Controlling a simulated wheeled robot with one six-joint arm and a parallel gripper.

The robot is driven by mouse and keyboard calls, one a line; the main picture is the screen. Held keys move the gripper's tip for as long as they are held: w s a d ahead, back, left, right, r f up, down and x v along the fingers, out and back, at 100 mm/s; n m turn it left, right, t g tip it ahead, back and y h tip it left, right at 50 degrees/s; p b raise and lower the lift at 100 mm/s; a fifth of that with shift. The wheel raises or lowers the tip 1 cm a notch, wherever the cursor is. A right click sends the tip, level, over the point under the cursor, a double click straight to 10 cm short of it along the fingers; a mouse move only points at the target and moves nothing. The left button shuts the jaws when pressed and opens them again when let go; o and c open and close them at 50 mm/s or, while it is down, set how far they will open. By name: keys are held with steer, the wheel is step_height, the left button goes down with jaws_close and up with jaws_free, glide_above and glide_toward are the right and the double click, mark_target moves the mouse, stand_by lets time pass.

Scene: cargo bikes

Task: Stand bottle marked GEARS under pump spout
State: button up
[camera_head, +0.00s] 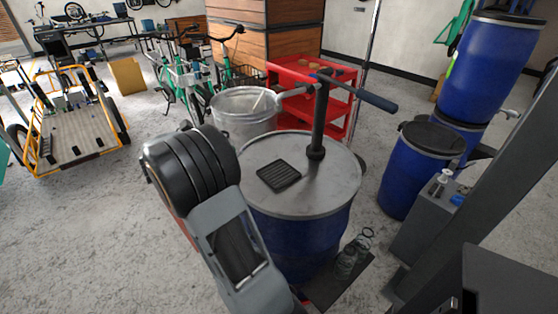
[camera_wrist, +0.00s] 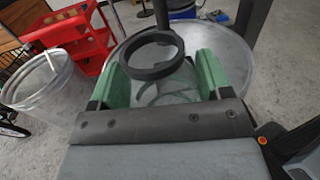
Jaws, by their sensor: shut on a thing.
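In the wrist view, the green pads of my gripper (camera_wrist: 165,84) are shut on a clear bottle (camera_wrist: 178,88) with a dark ring at its top. No GEARS marking is readable. In the head view my arm hides the jaws and the held bottle. The pump (camera_head: 320,115) stands on the grey lid of a blue drum (camera_head: 300,235); its spout (camera_head: 294,92) points left. A black grate (camera_head: 278,175) lies on the lid, left of the pump's foot. In the wrist view the lid (camera_wrist: 235,65) is beyond the held bottle.
Clear bottles (camera_head: 346,262) stand on a dark plate (camera_head: 335,285) at the drum's front right. A metal bin (camera_head: 243,122) and red cart (camera_head: 335,105) stand behind. Blue barrels (camera_head: 413,175) and a grey cabinet (camera_head: 425,222) are at right.

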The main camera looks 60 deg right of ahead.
steer(key=s+f+x, duration=0.1)
steer(key=f+x, duration=0.2)
steer(key=x, duration=1.5)
steer(key=shift+s+g+p, duration=0.15)
steer(key=shift+g+p, duration=0.15)
steer(key=shift+a, duration=0.1)
